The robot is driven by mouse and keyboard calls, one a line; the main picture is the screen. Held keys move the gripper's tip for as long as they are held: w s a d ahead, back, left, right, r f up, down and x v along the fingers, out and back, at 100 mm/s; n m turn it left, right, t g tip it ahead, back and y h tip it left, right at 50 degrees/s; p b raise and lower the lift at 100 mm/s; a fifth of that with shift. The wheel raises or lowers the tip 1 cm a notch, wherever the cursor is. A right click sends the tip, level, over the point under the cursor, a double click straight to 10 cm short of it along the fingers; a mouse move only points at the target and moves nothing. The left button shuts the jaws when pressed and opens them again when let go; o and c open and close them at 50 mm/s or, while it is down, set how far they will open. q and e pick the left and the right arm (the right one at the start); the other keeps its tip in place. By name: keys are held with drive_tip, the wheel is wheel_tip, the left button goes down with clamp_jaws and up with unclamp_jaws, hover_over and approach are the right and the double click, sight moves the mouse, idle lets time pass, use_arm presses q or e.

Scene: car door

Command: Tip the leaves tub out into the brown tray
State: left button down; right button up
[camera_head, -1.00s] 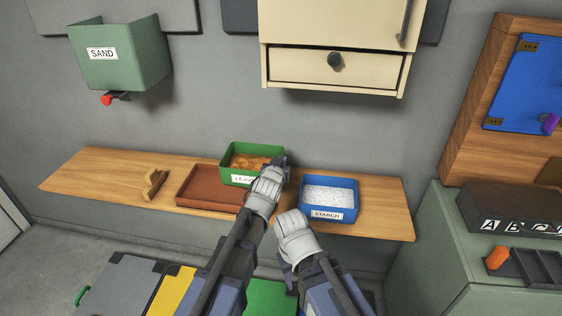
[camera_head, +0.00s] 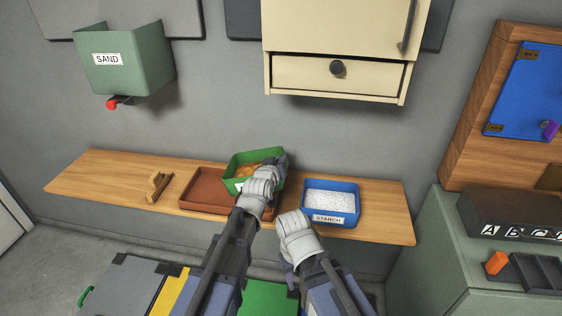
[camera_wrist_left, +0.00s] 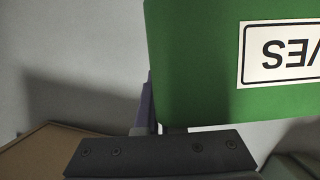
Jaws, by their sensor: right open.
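The green leaves tub (camera_head: 243,158), with orange-brown leaves inside, is tilted down to the left above the right part of the brown tray (camera_head: 203,193). My left gripper (camera_head: 279,167) is shut on the tub's right side. The wrist and hand hide part of the tub's front and label. In the left wrist view, the green tub wall (camera_wrist_left: 200,60) fills the upper right, its label upside down. No leaves can be seen in the visible part of the tray. My right gripper (camera_head: 291,222) is open and empty, low in front of the shelf.
A blue starch tub (camera_head: 330,197) stands on the wooden shelf (camera_head: 385,215) right of the tray. A small wooden object (camera_head: 157,186) lies to the left. A green sand hopper (camera_head: 125,65) and a cream cabinet (camera_head: 340,75) hang above.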

use_arm(q)
drive_tip(key=shift+w+a+r+n+h+p, duration=0.8)
drive_tip(key=shift+a+r+n+h+p, duration=1.1)
drive_tip(key=shift+a+r+n, duration=1.7)
drive_tip(key=w+a+n+t+h+b, duration=0.1)
drive_tip(key=a+n+b, duration=0.4)
drive_tip(key=a, duration=0.9)
drive_tip(key=shift+w+f+n+t, duration=0.45)
drive_tip(key=shift+w+n+t, duration=0.3)
drive_tip(key=shift+n, duration=0.65)
idle(1.3)
drive_tip(key=shift+b, duration=0.3)
